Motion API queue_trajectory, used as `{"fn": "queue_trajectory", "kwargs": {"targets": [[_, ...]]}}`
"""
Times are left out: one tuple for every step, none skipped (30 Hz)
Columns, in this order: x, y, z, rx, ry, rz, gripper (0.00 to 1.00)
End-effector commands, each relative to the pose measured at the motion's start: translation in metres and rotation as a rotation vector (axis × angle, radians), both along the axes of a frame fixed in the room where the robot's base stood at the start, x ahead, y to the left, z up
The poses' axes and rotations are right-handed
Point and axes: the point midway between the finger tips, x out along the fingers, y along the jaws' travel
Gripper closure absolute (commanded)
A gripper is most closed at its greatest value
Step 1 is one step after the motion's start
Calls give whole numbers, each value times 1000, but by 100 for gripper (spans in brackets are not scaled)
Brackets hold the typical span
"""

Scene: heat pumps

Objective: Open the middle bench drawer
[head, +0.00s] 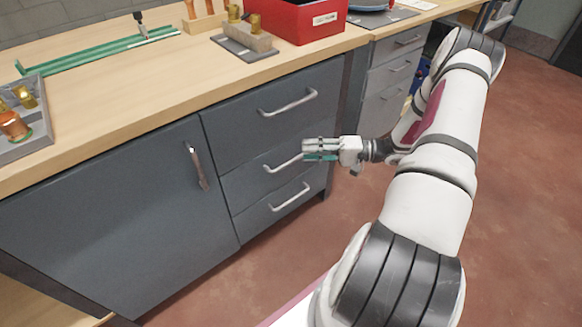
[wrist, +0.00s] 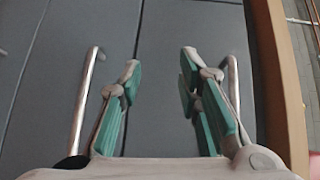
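The bench has a stack of three grey drawers. The middle drawer (head: 243,182) is closed, with a silver bar handle (head: 281,164). In the head view my gripper (head: 306,150) is in front of the stack, and its fingers overlap the right end of that handle. In the wrist view my gripper (wrist: 159,68) has its fingers apart with no handle between them. A bar handle, apparently the middle one (wrist: 86,95), lies left of the left finger; another, apparently the top one (wrist: 232,85), lies right of the right finger. I see no contact.
The top drawer (head: 235,112) and bottom drawer (head: 250,222) are closed. A cabinet door (head: 110,215) is to their left. The wooden bench top (head: 120,100) overhangs; its edge (wrist: 280,85) is at the right of the wrist view. A red bin (head: 295,18) stands on it. The floor (head: 250,285) in front is clear.

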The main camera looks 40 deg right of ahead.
Motion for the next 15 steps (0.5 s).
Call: {"fn": "queue_trajectory", "kwargs": {"targets": [[-3,-11,-32,35,-30,-69,69],[-5,-17,-45,49,-50,-107,69],[-8,-25,-61,67,-77,-157,69],[-10,-30,-73,78,-94,-194,69],[-12,-35,-84,87,-112,-230,69],[-15,-40,-97,98,-134,-274,69],[-17,-44,-106,105,-148,-303,69],[-19,-47,-114,110,-161,-333,69],[-21,-51,-123,115,-174,-364,69],[-23,-53,-129,117,-184,-385,69],[-24,-55,-134,121,-192,-403,69],[-26,-57,-138,123,-200,-421,69],[-26,-58,-141,124,-205,-431,69],[-27,-59,-143,124,-208,-438,69],[-27,-59,-144,125,-211,-445,69]]}}
